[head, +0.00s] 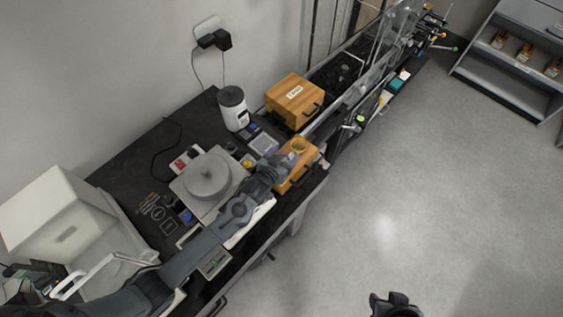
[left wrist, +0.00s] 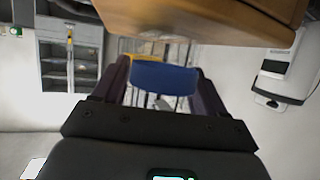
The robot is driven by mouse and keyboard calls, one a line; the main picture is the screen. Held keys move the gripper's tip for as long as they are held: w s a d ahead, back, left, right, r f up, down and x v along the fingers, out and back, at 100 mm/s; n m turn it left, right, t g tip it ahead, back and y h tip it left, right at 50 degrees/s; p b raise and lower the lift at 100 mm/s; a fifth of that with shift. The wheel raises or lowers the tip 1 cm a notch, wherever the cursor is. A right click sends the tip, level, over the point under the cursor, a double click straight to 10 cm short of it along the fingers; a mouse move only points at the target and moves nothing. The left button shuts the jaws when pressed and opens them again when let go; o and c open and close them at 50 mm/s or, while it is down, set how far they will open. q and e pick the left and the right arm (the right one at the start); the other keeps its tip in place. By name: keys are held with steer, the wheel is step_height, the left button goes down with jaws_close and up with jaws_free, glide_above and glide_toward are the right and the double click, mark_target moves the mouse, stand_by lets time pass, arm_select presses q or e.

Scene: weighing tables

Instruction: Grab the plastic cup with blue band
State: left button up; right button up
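The wooden box (head: 297,172) is beside the left gripper; a larger wooden box (head: 294,98) stands behind it. A balance with a round grey lid (head: 207,174) and a white grey-lidded container (head: 233,107) stand on the table. The floor to the right is clear.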

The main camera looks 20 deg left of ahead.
arm_select(q)
steer(key=c, duration=0.7)
steer(key=shift+r, duration=0.15)
